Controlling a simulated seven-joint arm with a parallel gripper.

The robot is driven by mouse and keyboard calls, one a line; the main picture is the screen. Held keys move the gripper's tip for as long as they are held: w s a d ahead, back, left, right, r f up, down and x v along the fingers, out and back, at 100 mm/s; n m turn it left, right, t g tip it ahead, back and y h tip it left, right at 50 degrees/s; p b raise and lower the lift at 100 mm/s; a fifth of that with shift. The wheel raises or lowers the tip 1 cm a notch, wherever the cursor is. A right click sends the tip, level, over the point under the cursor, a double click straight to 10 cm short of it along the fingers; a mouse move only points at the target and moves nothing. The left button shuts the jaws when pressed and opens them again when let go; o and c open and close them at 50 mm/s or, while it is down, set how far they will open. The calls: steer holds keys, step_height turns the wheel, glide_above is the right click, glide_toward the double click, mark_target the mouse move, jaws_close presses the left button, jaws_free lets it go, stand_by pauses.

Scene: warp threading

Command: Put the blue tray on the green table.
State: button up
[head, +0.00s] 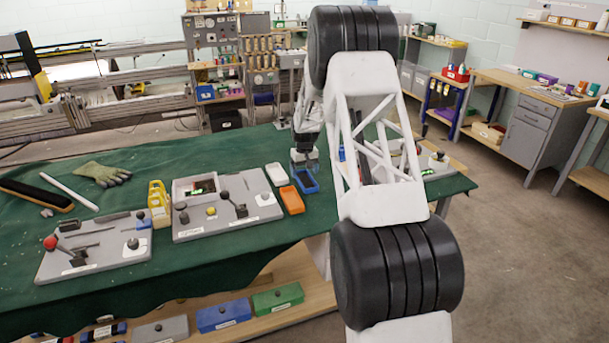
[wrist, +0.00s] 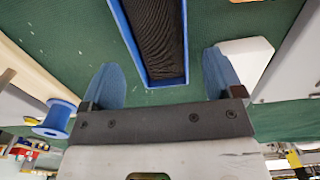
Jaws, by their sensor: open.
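The blue tray (head: 305,190) lies flat on the green table (head: 240,246), near its front edge in the head view. It has a blue rim and a dark inside, and no objects show in it. My gripper (head: 303,163) points down just behind the tray. In the wrist view the tray (wrist: 168,83) extends upward from between the two blue fingers of my gripper (wrist: 158,65). The fingers are spread apart, with a gap between each finger and the tray's side. The green cloth (wrist: 75,30) shows around the tray.
A grey panel (head: 228,226) with knobs is farther left, beside a yellow holder (head: 159,204). A blue spool (wrist: 58,117) stands left in the wrist view. Green cloth is bare in front.

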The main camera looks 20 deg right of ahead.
mark_target(304, 181)
step_height(304, 181, up, 10)
stand_by(0.5)
steer(key=shift+r, duration=0.15)
stand_by(0.4)
steer(key=s+a+r, duration=0.4)
steer(key=s+r, duration=0.3)
steer(key=s, duration=0.3)
steer(key=s+a+r+t, duration=0.1)
steer(key=s+a+r, duration=0.5)
steer(key=s, duration=0.4)
steer(key=s+a+r, duration=0.3)
steer(key=s+r, duration=0.4)
steer(key=s, duration=0.3)
steer(key=s+a+f, duration=0.1)
steer(key=s+a, duration=0.2)
steer(key=s, duration=1.4)
steer(key=s+a+f+t, duration=0.1)
steer(key=s+a, duration=0.3)
steer(key=s, duration=1.3)
steer(key=shift+s+t, duration=0.3)
